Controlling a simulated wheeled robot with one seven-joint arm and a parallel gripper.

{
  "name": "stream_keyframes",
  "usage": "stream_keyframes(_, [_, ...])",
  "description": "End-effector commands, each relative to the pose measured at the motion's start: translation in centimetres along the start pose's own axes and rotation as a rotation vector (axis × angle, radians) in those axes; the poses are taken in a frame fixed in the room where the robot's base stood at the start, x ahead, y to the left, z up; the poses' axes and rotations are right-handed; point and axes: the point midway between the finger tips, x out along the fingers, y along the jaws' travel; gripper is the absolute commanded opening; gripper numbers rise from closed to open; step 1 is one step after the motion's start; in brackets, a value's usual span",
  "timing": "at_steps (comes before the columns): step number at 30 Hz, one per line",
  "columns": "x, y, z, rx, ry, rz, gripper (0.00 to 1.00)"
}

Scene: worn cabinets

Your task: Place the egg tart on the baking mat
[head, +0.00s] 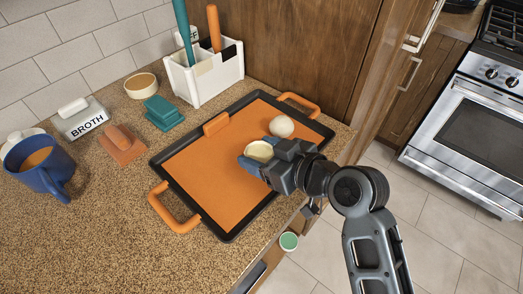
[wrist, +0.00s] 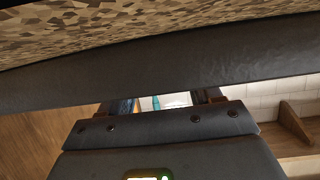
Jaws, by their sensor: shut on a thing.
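The egg tart (head: 259,150), round with a pale yellow top, is between the blue fingertips of my gripper (head: 257,159) in the head view. My gripper is shut on it, over the right part of the orange baking mat (head: 205,175). The mat lies in a black tray with orange handles. I cannot tell whether the tart touches the mat. In the wrist view a dark curved band crosses the picture and the tart cannot be made out.
A cream round object (head: 282,127) sits on the mat just behind my gripper. The mat's left part is bare.

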Motion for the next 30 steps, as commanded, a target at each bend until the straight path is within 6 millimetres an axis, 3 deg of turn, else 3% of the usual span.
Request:
stream_keyframes(5, [0.1, 0.0, 0.3, 0.000, 0.000, 0.000, 0.29])
stream_keyframes(6, [0.1, 0.0, 0.3, 0.000, 0.000, 0.000, 0.64])
stream_keyframes(14, [0.1, 0.0, 0.2, 0.000, 0.000, 0.000, 0.89])
stream_keyframes(24, [-0.1, 0.0, -0.3, 0.000, 0.000, 0.001, 0.89])
stream_keyframes(30, [-3.3, 0.1, 0.1, 0.002, 0.002, 0.004, 0.89])
